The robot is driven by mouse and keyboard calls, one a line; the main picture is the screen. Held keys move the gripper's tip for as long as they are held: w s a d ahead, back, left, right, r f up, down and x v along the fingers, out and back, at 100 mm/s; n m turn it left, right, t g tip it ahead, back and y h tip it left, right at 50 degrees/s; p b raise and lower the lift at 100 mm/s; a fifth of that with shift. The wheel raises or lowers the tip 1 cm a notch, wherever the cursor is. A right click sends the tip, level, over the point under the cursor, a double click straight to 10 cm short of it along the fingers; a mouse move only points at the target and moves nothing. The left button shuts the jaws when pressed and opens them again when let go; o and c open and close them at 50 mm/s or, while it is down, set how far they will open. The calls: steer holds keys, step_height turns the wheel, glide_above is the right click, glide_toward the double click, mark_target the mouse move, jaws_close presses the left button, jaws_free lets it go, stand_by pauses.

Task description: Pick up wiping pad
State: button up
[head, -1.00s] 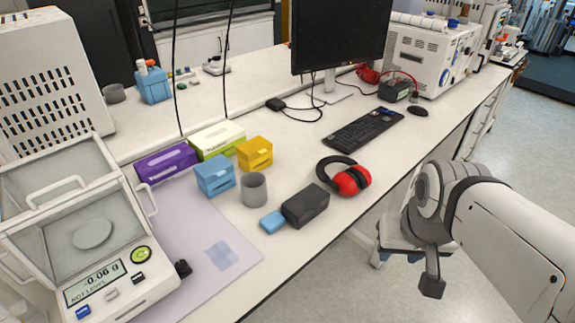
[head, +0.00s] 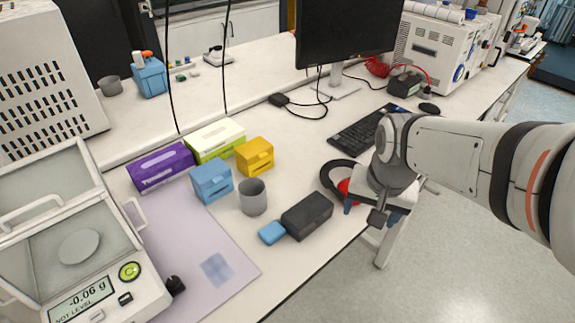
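The wiping pad appears to be the small light-blue block (head: 272,232) lying flat on the bench near its front edge, against or very close to the left end of a dark grey block (head: 307,216). My gripper (head: 371,211) is to the right of both, at the bench's front edge. Its two dark-blue fingertips show apart, and nothing is seen between them. It partly hides the red and black ear muffs (head: 345,185).
A grey cup (head: 252,197), blue box (head: 212,181) and yellow box (head: 255,156) stand behind the pad. A balance (head: 90,265) and pale mat (head: 240,265) with a bluish patch are left. A keyboard (head: 355,133) and monitor (head: 345,35) are behind my gripper.

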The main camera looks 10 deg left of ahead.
steer(key=w+a+f+m+g+p, duration=0.1)
steer(key=w+a+f+m, duration=0.35)
steer(key=a, duration=0.65)
steer(key=g, duration=0.1)
glide_toward(272, 230)
steer(key=shift+w+d+f+m+p, duration=0.15)
steer(key=shift+d+m+p, duration=0.1)
steer(key=shift+m+p, duration=0.15)
steer(key=shift+a+f+m, duration=0.25)
steer(key=shift+a+f, duration=0.35)
steer(key=shift+f, duration=0.2)
step_height(272, 230, down, 7)
steer(key=shift+d+f+p, duration=0.1)
steer(key=shift+d+p, duration=0.05)
steer(key=shift+p, duration=0.75)
steer(key=shift+c, duration=0.3)
steer(key=c, duration=1.1)
steer(key=shift+o, duration=0.2)
step_height(272, 230, up, 10)
steer(key=b, duration=0.1)
steer(key=shift+b, duration=0.3)
